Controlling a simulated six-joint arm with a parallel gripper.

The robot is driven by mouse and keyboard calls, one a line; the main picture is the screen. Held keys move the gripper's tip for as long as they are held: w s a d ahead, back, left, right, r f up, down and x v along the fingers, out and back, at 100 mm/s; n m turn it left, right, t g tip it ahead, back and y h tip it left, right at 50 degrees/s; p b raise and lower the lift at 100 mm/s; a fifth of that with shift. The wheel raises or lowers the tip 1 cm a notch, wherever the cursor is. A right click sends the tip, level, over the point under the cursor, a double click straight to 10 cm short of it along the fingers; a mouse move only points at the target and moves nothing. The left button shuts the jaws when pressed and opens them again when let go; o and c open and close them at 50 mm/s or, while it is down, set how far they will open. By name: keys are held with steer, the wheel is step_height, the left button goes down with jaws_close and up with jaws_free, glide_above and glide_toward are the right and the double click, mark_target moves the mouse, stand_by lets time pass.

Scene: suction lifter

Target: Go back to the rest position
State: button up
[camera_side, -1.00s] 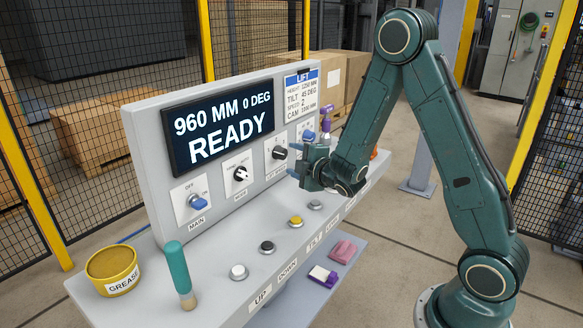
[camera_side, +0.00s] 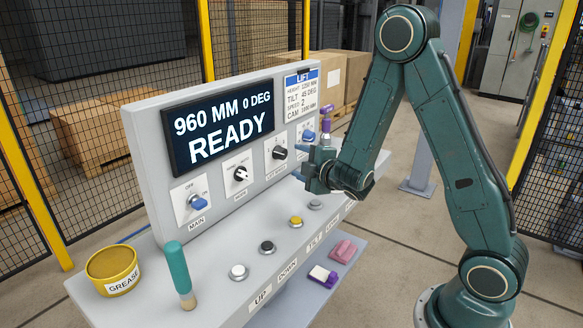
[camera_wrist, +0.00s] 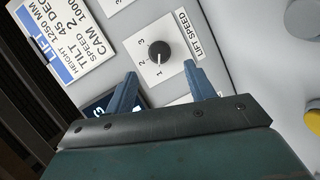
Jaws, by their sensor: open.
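My gripper (camera_side: 308,165) is open and empty, in front of the upright control panel (camera_side: 150,130) and above its button shelf. In the wrist view its two blue fingers (camera_wrist: 162,90) stand apart. The black lift speed knob (camera_wrist: 158,51) lies beyond the gap between them, apart from both; it also shows in the side view (camera_side: 279,153). The panel screen (camera_side: 222,122) reads 960 MM, 0 DEG, READY. Part of the panel behind the gripper is hidden in the side view.
A purple-topped item (camera_side: 326,112) stands behind my gripper.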

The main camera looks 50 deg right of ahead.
steer(key=s+a+r+m+g, duration=0.2)
steer(key=s+r+m+g, duration=0.2)
steer(key=s+r+m, duration=0.3)
steer(key=s+a+r+m+g+y, duration=0.1)
steer(key=s+a+m+g+y, duration=0.1)
steer(key=s+a, duration=0.4)
steer(key=s+a+r+m+g+y, duration=0.2)
steer(key=s+a, duration=0.3)
steer(key=s, duration=0.9)
steer(key=shift+s+a+r+g+y, duration=0.2)
steer(key=shift+a+g+y, duration=0.2)
steer(key=shift+g+y, duration=0.3)
